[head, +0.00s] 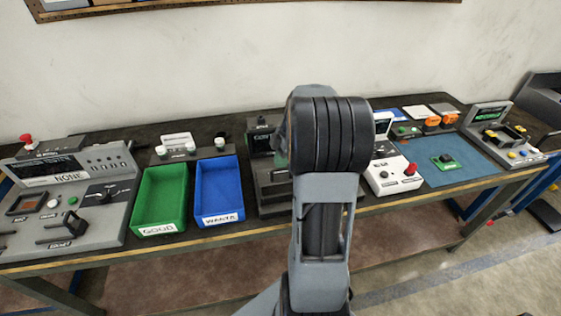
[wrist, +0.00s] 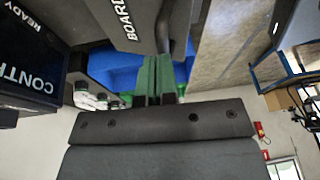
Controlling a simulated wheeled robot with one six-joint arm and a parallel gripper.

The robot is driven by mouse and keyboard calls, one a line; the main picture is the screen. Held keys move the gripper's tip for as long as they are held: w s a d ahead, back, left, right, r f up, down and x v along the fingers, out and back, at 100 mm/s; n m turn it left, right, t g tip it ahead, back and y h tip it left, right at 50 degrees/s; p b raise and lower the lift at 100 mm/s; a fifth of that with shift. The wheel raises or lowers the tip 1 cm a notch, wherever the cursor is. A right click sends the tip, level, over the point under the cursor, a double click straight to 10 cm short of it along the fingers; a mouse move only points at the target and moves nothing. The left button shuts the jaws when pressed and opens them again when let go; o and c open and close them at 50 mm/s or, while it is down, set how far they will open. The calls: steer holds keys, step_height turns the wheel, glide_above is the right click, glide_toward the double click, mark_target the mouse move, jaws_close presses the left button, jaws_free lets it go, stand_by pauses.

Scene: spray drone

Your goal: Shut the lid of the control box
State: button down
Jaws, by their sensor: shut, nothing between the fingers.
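The control box (head: 259,140) is a dark unit behind the arm in the head view, partly covered by it. In the wrist view its dark face (wrist: 28,72) with white letters "CONT" and "READY" fills the left edge, cut off by the frame. A dark grey part marked "BOARD" (wrist: 125,24) shows at the top of the wrist view, close to my fingers. I cannot make out the lid or its angle. My gripper (wrist: 154,66) is shut and empty in the wrist view. In the head view my arm hides it. Contact with the box cannot be told.
A green tray (head: 160,190) and a blue tray (head: 218,182) stand left of the arm. A grey panel with levers (head: 95,215) is at the far left. A white box with a red knob (head: 393,181) and a blue mat (head: 470,160) lie to the right.

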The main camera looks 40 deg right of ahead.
mark_target(281, 181)
steer(key=s+f+t+b, duration=0.1)
steer(key=b, duration=0.2)
steer(key=s+a+f+t+h+b, duration=0.1)
steer(key=f+b, duration=0.1)
steer(key=b, duration=0.1)
steer(key=shift+s, duration=0.1)
steer(key=shift+s+a+f+t+b, duration=0.2)
steer(key=shift+s+f+t+b, duration=0.15)
steer(key=shift+b, duration=0.8)
steer(key=shift+s, duration=0.1)
steer(key=shift+r, duration=0.1)
steer(key=r+p, duration=0.2)
steer(key=r, duration=0.1)
steer(key=r+p, duration=0.1)
steer(key=shift+w+d+r, duration=0.1)
steer(key=shift+w+r, duration=0.1)
steer(key=shift+w, duration=0.1)
steer(key=v, duration=0.9)
steer(key=shift+s, duration=0.5)
steer(key=shift+r, duration=0.15)
